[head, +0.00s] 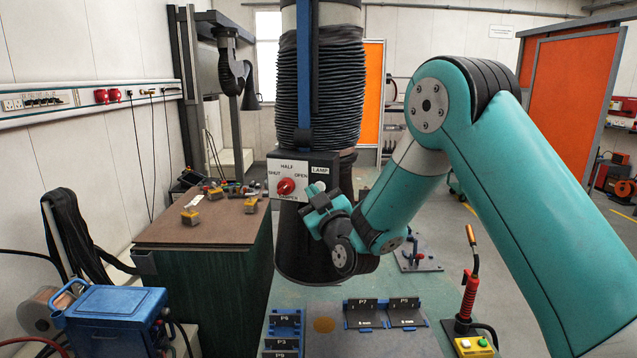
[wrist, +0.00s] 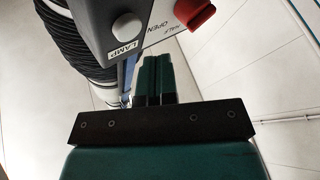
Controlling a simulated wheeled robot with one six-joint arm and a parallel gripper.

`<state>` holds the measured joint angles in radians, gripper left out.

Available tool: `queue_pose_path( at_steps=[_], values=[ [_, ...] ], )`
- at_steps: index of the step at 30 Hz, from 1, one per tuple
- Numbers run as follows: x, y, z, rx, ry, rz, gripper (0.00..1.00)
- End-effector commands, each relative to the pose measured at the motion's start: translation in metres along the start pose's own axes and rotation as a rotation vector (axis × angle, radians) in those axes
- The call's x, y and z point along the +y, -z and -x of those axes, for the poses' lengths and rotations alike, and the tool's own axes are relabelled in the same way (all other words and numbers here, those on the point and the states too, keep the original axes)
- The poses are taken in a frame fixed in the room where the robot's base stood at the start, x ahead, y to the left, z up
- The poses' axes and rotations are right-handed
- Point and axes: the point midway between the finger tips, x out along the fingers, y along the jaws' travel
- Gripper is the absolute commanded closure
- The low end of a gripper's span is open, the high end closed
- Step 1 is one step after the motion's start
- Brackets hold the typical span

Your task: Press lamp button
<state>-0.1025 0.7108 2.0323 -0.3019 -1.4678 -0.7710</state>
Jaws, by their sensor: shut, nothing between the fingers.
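A dark control box (head: 303,163) hangs in front of the ribbed duct. Its lamp button (head: 320,185) is round and white, under a LAMP label; the button (wrist: 127,25) also shows clearly in the wrist view. My gripper (head: 313,189) is at the box's lower right, close to the button. In the wrist view my gripper (wrist: 153,62) has its teal fingers together and empty, with the tips beside the box's edge, below and right of the button. I see a gap between tips and button there; contact with the box itself I cannot tell.
A red damper knob (head: 286,187) sits left of the button on the same box. The black ribbed duct (head: 322,95) rises above. A brown-topped bench (head: 205,230) with small parts stands left. Blue fixtures (head: 385,313) and a torch (head: 470,285) occupy the table below.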

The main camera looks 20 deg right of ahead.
Motion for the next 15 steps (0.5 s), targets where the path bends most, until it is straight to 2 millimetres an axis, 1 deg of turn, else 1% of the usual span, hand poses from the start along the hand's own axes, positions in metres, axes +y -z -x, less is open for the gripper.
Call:
queue_pose_path(
  at_steps=[1,15],
  values=[
    [0.000,0.007,0.001,-0.002,0.003,0.000,1.00],
    [-0.022,0.025,0.031,-0.001,0.003,0.000,1.00]
  ],
)
